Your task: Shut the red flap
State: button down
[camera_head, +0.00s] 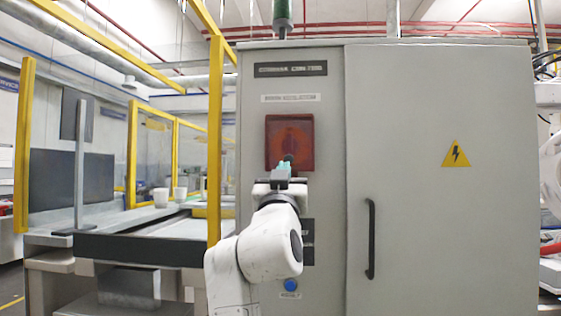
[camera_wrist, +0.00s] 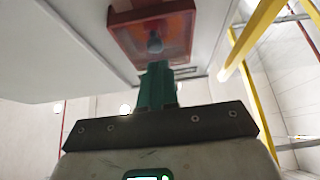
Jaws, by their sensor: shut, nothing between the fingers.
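The red flap (camera_head: 290,136) is a square, see-through red cover on the left panel of the grey cabinet. In the head view it looks flat against the panel, but I cannot tell whether it is fully closed. A dark round knob shows at its lower middle. In the wrist view the red flap (camera_wrist: 168,28) is at the top, with the knob behind or below it. My gripper (camera_head: 284,168) is shut and empty, with teal fingers at the flap's lower edge. In the wrist view its fingertips (camera_wrist: 155,68) point at the flap; contact cannot be told.
The grey cabinet (camera_head: 440,220) has a black door handle (camera_head: 370,238) on the right. A blue button (camera_head: 291,285) is low on the left panel. A yellow post (camera_head: 215,140) and a conveyor table (camera_head: 140,250) stand at the left.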

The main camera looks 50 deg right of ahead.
jog(key=d+f+v, duration=0.1)
jog(key=f+v, duration=0.1)
jog(key=v, duration=0.7)
jog(key=shift+w+a+f+b, duration=0.15)
jog(key=shift+w+a+b, duration=0.05)
jog(key=shift+a+b, duration=0.15)
jog(key=s+f+n+g+y, duration=0.25)
jog(key=f+y, duration=0.35)
jog(key=f, duration=1.4)
jog(key=s+f+n+g+y, duration=0.25)
jog(key=f+y, duration=0.25)
jog(key=f, duration=1.5)
jog(key=s+a+f+n+g+y, duration=0.2)
jog(key=s+a+f+g+y, duration=0.3)
jog(key=s+f, duration=0.65)
jog(key=s+a+f+n+g+y, duration=0.35)
jog(key=s+a+f, duration=0.35)
jog(key=s+f, duration=0.4)
notch_tip(320, 180, up, 24)
jog(key=s+p, duration=0.1)
jog(key=p, duration=2.2)
jog(key=shift+s+a+r+h+p, duration=0.2)
jog(key=shift+a+h+p, duration=0.05)
jog(key=shift+h+p, duration=0.1)
